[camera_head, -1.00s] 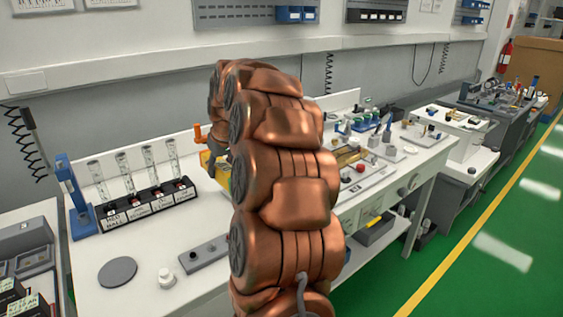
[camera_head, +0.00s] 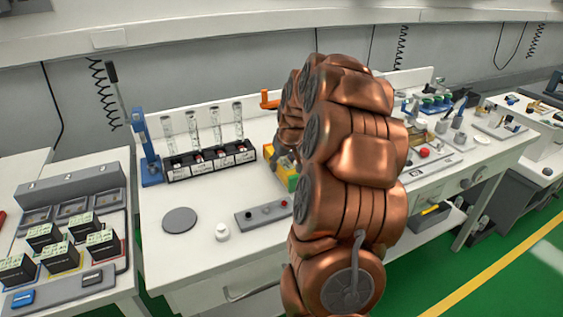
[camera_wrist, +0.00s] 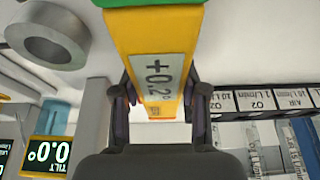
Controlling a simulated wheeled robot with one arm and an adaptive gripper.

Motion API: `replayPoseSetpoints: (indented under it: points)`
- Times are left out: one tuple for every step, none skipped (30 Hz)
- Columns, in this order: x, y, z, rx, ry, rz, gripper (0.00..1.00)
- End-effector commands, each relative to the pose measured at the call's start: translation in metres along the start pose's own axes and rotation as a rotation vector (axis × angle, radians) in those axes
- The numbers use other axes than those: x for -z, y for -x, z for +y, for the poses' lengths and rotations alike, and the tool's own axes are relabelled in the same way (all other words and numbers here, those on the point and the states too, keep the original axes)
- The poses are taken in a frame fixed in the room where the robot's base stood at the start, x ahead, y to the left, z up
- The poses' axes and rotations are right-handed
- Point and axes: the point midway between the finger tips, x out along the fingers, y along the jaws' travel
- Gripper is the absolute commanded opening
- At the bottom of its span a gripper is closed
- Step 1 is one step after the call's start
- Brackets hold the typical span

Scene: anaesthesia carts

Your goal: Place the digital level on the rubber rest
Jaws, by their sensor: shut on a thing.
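The digital level is a yellow bar with a green end and a grey display reading +0.2° (camera_wrist: 158,78). In the wrist view my gripper (camera_wrist: 160,105) is shut on it, one dark finger on each side. In the head view the level (camera_head: 284,170) shows as a small yellow and green patch, right of the tube rack; my copper arm hides the rest of it and most of the gripper (camera_head: 279,160). A flat dark grey disc (camera_head: 180,220) lies bare on the white bench, front left of the level; it looks like the rubber rest.
A black rack with glass tubes (camera_head: 210,160) and a blue stand (camera_head: 150,165) are behind the disc. A white knob (camera_head: 222,232) and a grey button box (camera_head: 263,214) are right of it. A left cart (camera_head: 75,240) holds black boxes. A TILT display (camera_wrist: 48,152) shows in the wrist view.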

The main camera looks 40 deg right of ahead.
Motion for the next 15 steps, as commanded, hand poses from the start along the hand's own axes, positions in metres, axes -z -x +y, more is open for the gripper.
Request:
replayPoseSetpoints:
  points:
    - [0.0008,0.0007,0.0003,-0.001,0.000,0.002,0.00]
    - [0.0010,0.0009,0.0003,-0.001,0.000,0.003,0.00]
    - [0.0010,0.0009,0.0003,-0.001,0.000,0.003,0.00]
    - [0.0011,0.0011,0.0003,-0.001,0.000,0.003,0.00]
    - [0.0010,0.0010,0.0003,-0.001,0.000,0.003,0.00]
    - [0.0009,0.0005,0.0003,-0.001,0.000,0.003,0.00]
    - [0.0006,-0.0002,0.0003,-0.001,0.000,0.003,0.00]
    - [0.0003,-0.0011,0.0003,-0.001,0.000,0.003,0.00]
    - [-0.0002,-0.0022,0.0002,-0.001,0.000,0.003,0.00]
    - [-0.0002,-0.0023,0.0002,-0.001,0.000,0.003,0.44]
    - [0.0001,-0.0016,0.0002,-0.001,0.000,0.003,0.47]
    - [0.0002,-0.0015,0.0003,-0.001,0.000,0.003,0.51]
    - [0.0001,-0.0015,0.0002,-0.001,0.000,0.003,0.54]
    - [0.0001,-0.0015,0.0002,-0.001,0.000,0.003,0.58]
    - [0.0001,-0.0015,0.0002,-0.001,0.000,0.003,0.62]
